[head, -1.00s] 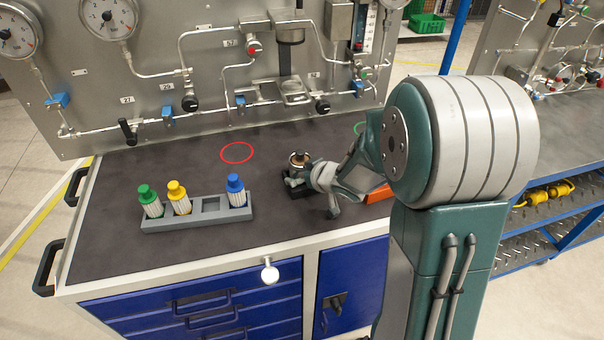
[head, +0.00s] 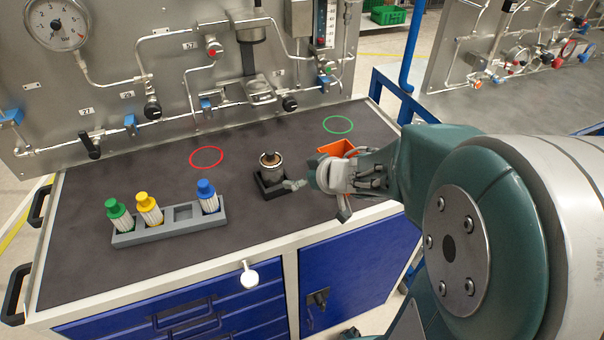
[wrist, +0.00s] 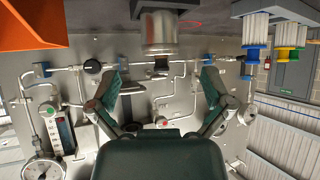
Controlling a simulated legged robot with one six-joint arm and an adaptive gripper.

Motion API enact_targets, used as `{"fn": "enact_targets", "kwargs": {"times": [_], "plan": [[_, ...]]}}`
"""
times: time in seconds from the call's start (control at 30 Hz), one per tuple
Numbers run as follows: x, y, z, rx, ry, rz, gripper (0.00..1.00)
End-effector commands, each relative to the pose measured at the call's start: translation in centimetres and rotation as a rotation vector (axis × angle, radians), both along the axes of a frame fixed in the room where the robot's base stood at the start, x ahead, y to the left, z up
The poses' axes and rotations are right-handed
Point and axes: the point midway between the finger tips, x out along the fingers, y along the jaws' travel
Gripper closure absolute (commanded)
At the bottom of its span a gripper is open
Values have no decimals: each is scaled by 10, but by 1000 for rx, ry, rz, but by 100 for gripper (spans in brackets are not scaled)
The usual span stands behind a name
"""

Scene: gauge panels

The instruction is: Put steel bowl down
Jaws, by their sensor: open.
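The steel bowl (head: 272,168), a short steel cylinder with a brass-coloured top, stands upright in a black square holder (head: 273,188) on the dark bench top. In the upside-down wrist view the bowl (wrist: 160,32) shows at the top centre, beyond the fingertips. My gripper (head: 318,200) is just right of the bowl in the head view. Its two fingers are spread wide in the wrist view (wrist: 160,92), with nothing between them. The gripper seems clear of the bowl, though one fingertip looks close to the holder in the head view.
A grey rack (head: 170,230) holds green, yellow and blue capped cartridges, with one empty slot. A red ring (head: 206,157) and a green ring (head: 338,124) mark the bench. An orange bin (head: 337,147) is behind my gripper. The gauge panel (head: 110,100) stands along the back.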

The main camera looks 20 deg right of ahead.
Motion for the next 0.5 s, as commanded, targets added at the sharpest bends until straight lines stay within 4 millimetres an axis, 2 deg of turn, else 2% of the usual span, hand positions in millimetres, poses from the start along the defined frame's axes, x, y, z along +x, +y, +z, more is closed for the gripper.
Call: {"fn": "enact_targets", "kwargs": {"times": [0.13,0.27,0.37,0.5], "plan": [[2,-7,14,-46,-37,-55,0],[3,-25,47,-158,-104,-221,0],[-9,-38,70,-227,-107,-366,0],[-43,-45,87,-268,-31,-519,0]]}}
